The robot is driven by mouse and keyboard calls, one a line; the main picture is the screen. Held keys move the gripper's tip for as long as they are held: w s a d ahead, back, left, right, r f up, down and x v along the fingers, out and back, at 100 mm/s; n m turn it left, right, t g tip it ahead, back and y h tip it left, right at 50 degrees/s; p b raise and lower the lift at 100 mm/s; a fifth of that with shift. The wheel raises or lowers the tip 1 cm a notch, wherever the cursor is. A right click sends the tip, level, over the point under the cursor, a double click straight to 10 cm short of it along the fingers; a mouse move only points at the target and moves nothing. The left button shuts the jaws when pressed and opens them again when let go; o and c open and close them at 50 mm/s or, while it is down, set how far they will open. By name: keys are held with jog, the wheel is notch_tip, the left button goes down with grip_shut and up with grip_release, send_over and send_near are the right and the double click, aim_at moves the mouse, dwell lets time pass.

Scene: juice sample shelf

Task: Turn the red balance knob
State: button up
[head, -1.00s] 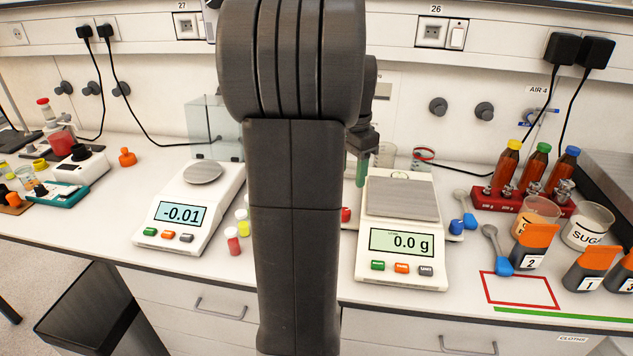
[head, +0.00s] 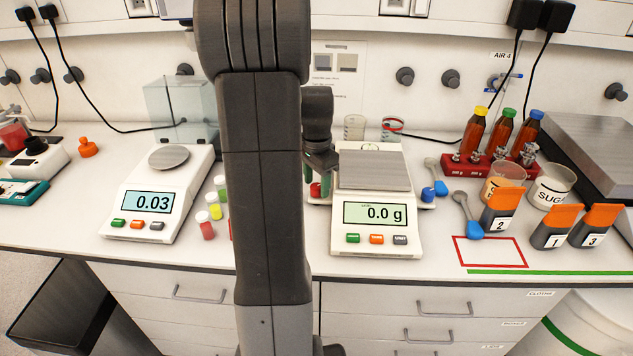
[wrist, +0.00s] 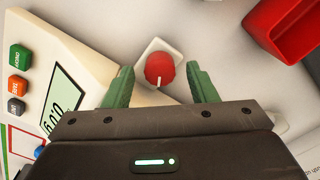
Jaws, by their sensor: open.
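The red balance knob (wrist: 159,68) has a white pointer line and sits on a small white mount beside the right-hand balance. In the wrist view it lies between the two green fingertips of my gripper (wrist: 160,82), with clear gaps on both sides. My gripper is open and empty. In the head view the knob (head: 315,190) shows at the left side of the right-hand balance (head: 377,240), just below my green fingers (head: 325,174). The balance reads 0.0 g and also shows at the left of the wrist view (wrist: 45,75).
Left of my arm stands another balance (head: 160,225) reading 0.03, with small capped vials (head: 207,225) close by. A blue-ended spoon (head: 428,194) lies right of the right-hand balance. A red rack (head: 480,170) with brown bottles stands farther right. A red box-like thing (wrist: 285,30) is at the wrist view's upper right.

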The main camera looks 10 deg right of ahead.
jog(key=shift+f, duration=0.3)
jog(key=c, duration=1)
jog(key=shift+o, duration=0.2)
jog(key=n, duration=0.5)
jog(key=shift+n, duration=0.4)
jog(key=n, duration=0.5)
jog(key=shift+n+p, duration=0.4)
